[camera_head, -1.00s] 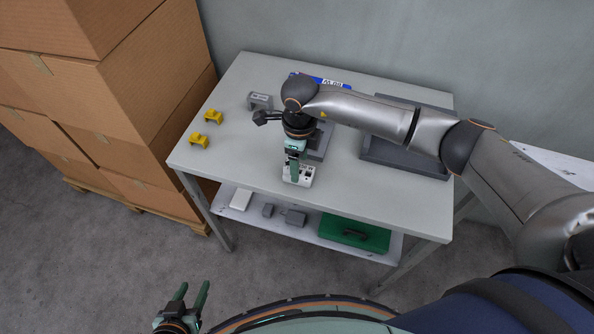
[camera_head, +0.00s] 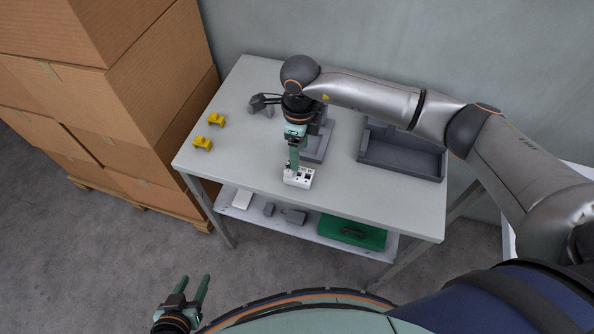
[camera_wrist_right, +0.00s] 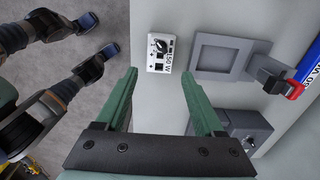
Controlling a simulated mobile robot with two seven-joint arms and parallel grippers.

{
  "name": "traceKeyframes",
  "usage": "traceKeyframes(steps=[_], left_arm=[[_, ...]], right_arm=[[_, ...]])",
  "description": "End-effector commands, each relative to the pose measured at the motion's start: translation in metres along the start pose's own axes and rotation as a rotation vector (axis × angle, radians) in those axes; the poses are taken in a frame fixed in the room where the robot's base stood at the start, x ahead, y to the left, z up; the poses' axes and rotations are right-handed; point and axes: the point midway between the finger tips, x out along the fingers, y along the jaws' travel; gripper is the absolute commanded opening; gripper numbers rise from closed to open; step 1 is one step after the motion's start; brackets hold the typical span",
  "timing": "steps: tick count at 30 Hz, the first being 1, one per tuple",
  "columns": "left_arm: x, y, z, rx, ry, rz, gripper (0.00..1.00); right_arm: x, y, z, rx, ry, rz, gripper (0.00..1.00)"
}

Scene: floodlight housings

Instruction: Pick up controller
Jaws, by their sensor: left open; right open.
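The controller, a small white box with a black knob and a "150 W" marking, lies on the grey table near its front edge in the head view (camera_head: 304,178). It also shows in the right wrist view (camera_wrist_right: 153,62), just beyond the fingertips and between their lines. My right gripper (camera_head: 294,163) points down at the controller, with its fingers apart and empty in the right wrist view (camera_wrist_right: 160,76). Contact cannot be told in the head view. My left gripper (camera_head: 188,289) is open and empty, low in front of the table.
A grey fixture (camera_head: 317,150) stands just behind the controller, with a grey tray (camera_head: 402,168) to its right. Two yellow parts (camera_head: 203,143) sit at the table's left. A green case (camera_head: 350,232) is on the lower shelf. Stacked cartons (camera_head: 150,110) stand left. The table's front left is clear.

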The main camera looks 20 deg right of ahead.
Motion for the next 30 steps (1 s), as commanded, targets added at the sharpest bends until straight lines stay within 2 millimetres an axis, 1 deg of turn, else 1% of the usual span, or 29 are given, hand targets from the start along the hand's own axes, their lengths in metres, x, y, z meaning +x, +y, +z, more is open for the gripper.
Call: traceKeyframes(steps=[1,4,12,14,17,18,20,21,23,24,26,27,29,30], left_arm=[[-0.002,0.000,-0.003,0.000,0.000,0.000,0.50],[-0.004,0.000,-0.004,0.000,0.000,0.000,0.50],[-0.004,0.000,-0.004,0.000,0.000,0.000,0.50],[-0.003,0.000,-0.004,0.000,0.000,0.000,0.50],[-0.002,0.000,-0.002,0.000,0.000,0.000,0.50],[0.000,0.000,-0.001,0.000,0.000,0.000,0.50],[0.002,0.000,0.002,0.000,0.000,0.000,0.50],[0.004,0.000,0.004,0.000,0.000,0.000,0.50],[0.007,0.000,0.008,0.000,-0.001,0.001,0.50],[0.009,0.000,0.010,0.000,-0.002,0.001,0.50],[0.012,0.000,0.013,0.000,-0.003,0.001,0.50],[0.014,-0.001,0.015,0.000,-0.004,0.001,0.50],[0.016,-0.001,0.018,0.000,-0.006,0.002,0.50],[0.018,0.000,0.020,0.000,-0.006,0.002,0.50]], right_arm=[[-0.007,-0.001,0.000,0.000,-0.001,-0.002,0.70],[-0.013,-0.001,0.000,0.000,-0.001,-0.002,0.70],[-0.013,0.000,0.000,0.000,0.000,-0.001,0.71],[-0.013,0.001,0.001,0.000,-0.006,0.003,0.78],[-0.013,0.009,0.013,0.000,-0.063,0.043,0.89],[-0.014,0.016,0.024,0.001,-0.111,0.077,0.94],[-0.018,0.030,0.044,0.009,-0.209,0.147,0.95],[-0.025,0.041,0.061,0.019,-0.291,0.206,0.95],[-0.040,0.058,0.088,0.047,-0.428,0.305,0.95],[-0.054,0.068,0.107,0.075,-0.524,0.376,0.95],[-0.079,0.080,0.132,0.127,-0.663,0.479,0.95],[-0.098,0.084,0.146,0.170,-0.754,0.547,0.95],[-0.127,0.087,0.166,0.246,-0.883,0.648,0.95],[-0.147,0.085,0.177,0.304,-0.965,0.713,0.95]])
